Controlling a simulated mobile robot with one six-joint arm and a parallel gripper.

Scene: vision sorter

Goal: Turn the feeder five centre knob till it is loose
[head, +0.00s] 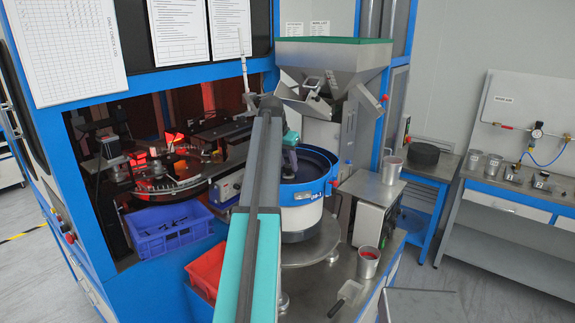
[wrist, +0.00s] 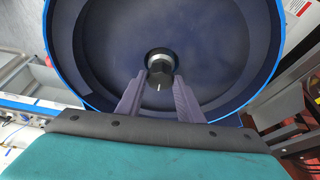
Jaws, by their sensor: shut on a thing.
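The feeder bowl (head: 322,176) is a round dark-blue bowl with a bright blue rim, right of centre in the head view. It fills most of the wrist view (wrist: 105,45). The centre knob (wrist: 160,65) is a dark knob with a pale metal collar in the middle of the bowl floor. My gripper (wrist: 160,82) reaches down into the bowl, its two fingers on either side of the knob and closed on it. In the head view my arm covers the bowl's left part, and the knob is hidden behind my gripper (head: 289,165).
A metal hopper (head: 335,62) with a chute hangs above and behind the bowl. A blue bin (head: 168,232) and a red bin (head: 207,270) stand to the left.

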